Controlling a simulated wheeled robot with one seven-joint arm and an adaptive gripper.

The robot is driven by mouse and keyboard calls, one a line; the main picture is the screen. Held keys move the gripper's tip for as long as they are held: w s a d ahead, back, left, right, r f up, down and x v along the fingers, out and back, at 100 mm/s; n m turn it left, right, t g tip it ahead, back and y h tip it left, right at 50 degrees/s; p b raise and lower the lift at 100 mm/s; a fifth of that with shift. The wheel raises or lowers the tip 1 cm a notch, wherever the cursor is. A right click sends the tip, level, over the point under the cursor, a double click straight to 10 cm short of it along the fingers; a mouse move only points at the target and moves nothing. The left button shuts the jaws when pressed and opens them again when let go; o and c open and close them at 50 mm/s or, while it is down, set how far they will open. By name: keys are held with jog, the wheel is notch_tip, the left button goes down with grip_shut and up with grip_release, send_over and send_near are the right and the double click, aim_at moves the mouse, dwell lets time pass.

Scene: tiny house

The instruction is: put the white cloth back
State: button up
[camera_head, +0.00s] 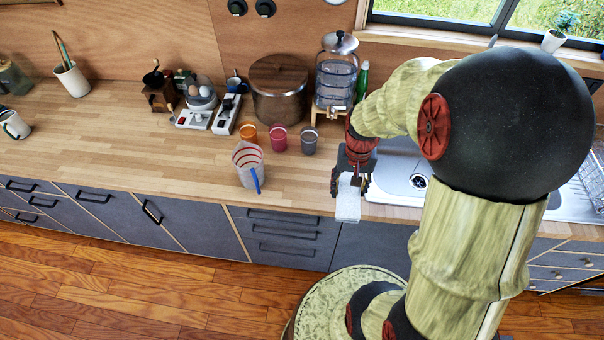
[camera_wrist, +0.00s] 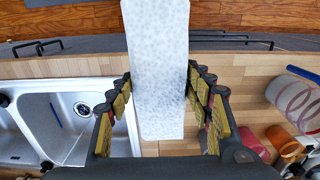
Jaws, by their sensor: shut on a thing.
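The white cloth (camera_head: 348,200) is a pale, speckled, flat strip. In the head view it hangs from my gripper (camera_head: 350,182) at the front edge of the wooden counter, just left of the sink. In the wrist view the cloth (camera_wrist: 158,70) runs between the two fingers of my gripper (camera_wrist: 158,105), over the counter edge and the floor beyond. My gripper is shut on the cloth. I cannot tell whether the cloth touches the counter.
The sink (camera_head: 398,180) lies right of my gripper. A clear jug (camera_head: 248,165) with red bands stands to the left. Orange (camera_head: 249,134), red (camera_head: 279,139) and grey (camera_head: 308,141) cups stand behind. The counter (camera_head: 120,160) is clear at front left.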

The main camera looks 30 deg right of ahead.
jog(key=w+a+f, duration=0.1)
jog(key=w+f, duration=0.3)
jog(key=w, duration=0.5)
jog(key=b, duration=0.1)
send_over(319, 184)
jog(key=f, duration=0.5)
jog(key=shift+s+a+f, duration=0.1)
jog(key=shift+s+f, duration=0.05)
jog(key=shift+s, duration=0.15)
jog(key=shift+w+f, duration=0.25)
jog(key=shift+f, duration=1.6)
jog(key=shift+b, duration=0.3)
jog(key=shift+f, duration=0.2)
jog(key=o, duration=0.9)
jog(key=shift+c, duration=0.2)
jog(key=shift+o, duration=0.7)
jog(key=shift+r, duration=0.2)
